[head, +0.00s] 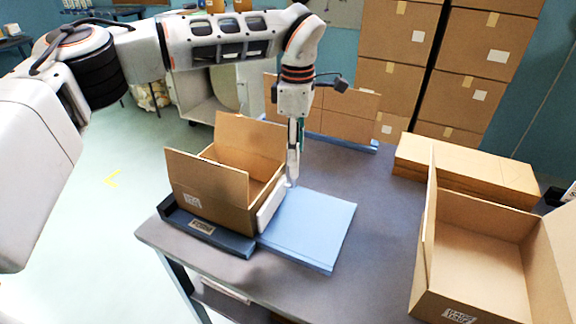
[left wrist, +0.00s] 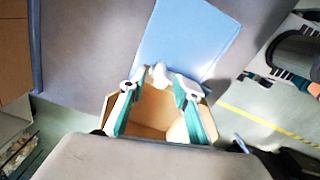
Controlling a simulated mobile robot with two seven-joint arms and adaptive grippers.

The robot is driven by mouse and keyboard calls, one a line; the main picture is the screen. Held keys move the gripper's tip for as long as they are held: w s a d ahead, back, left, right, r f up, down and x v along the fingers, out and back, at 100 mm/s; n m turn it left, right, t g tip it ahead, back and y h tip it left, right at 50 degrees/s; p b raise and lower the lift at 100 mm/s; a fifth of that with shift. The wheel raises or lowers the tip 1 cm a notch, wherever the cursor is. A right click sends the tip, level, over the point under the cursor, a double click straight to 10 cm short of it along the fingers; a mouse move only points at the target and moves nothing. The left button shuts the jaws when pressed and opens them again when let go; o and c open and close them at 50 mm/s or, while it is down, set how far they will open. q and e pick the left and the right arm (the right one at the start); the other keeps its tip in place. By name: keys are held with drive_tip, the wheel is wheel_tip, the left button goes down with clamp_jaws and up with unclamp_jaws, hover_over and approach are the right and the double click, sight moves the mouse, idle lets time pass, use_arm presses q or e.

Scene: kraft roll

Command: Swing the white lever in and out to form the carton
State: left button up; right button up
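An open brown carton (head: 210,190) stands with flaps up in a dark forming fixture (head: 205,230) at the table's left front. The white lever (head: 270,208) is at the carton's right side, beside a light blue pad (head: 325,225). My left gripper (head: 293,180) points down at the lever's upper end. In the left wrist view its two teal fingers (left wrist: 160,88) are spread apart, with the white lever (left wrist: 160,74) between and just past the tips. Contact cannot be told. The carton (left wrist: 152,115) shows between the fingers. My right gripper is not in view.
Another open carton (head: 480,245) stands at the table's right. Flat brown cartons (head: 465,165) are stacked behind it. An upright cardboard piece (head: 345,112) stands at the table's far edge. The grey table (head: 385,215) is clear between the blue pad and the right carton.

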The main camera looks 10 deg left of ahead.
sight(294, 180)
use_arm(q)
drive_tip(key=shift+s+a+r, duration=0.15)
drive_tip(key=shift+f, duration=0.3)
wheel_tip(294, 180, down, 7)
drive_tip(key=shift+f+b, duration=0.15)
drive_tip(key=shift+b, duration=0.2)
clamp_jaws()
